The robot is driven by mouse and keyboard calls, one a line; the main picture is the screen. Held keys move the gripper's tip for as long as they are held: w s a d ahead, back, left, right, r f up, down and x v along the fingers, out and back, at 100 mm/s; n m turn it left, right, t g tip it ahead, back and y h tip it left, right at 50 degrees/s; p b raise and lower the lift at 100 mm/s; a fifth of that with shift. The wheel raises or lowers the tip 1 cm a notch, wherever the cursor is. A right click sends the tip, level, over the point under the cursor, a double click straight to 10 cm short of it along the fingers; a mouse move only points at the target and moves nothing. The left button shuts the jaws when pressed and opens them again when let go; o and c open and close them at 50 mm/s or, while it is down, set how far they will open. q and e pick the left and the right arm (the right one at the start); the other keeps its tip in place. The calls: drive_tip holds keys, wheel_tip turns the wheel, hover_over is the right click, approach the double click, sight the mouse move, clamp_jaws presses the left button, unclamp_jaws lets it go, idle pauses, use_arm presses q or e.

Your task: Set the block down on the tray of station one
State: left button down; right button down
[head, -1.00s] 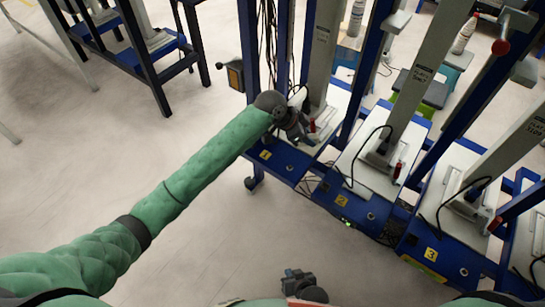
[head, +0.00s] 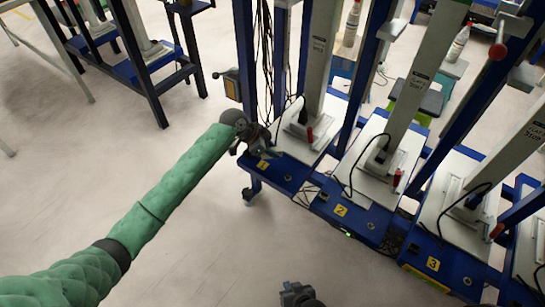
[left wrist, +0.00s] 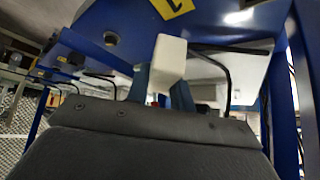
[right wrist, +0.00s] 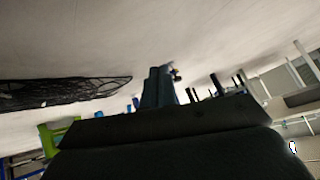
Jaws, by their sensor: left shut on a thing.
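A small white block (left wrist: 170,55) sits between the fingertips of my left gripper (left wrist: 162,82), which is shut on it. In the head view my left gripper (head: 266,153) is at the front left corner of station one, near its yellow number 1 label (head: 262,165). The block cannot be made out there. The pale tray (head: 298,138) of station one lies just right of the gripper, around the foot of a grey column. My right gripper (head: 300,294) is low at the bottom edge, far from the stations; its fingers (right wrist: 158,86) look closed together and empty.
Station two's tray (head: 362,172) and station three's tray (head: 450,215) stand to the right. Grey columns, blue posts (head: 362,75) and black cables rise around the trays.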

use_arm(q)
drive_tip(key=shift+f, duration=0.5)
wheel_tip(320, 180, down, 2)
drive_tip(key=shift+f, duration=0.45)
drive_tip(key=c, duration=1.3)
unclamp_jaws()
drive_tip(key=shift+f, duration=0.1)
drive_tip(key=shift+o, duration=0.5)
use_arm(e)
drive_tip(key=shift+w+a+r+t, duration=0.1)
drive_tip(key=shift+w+r+t, duration=0.4)
drive_tip(key=shift+w+r, duration=0.45)
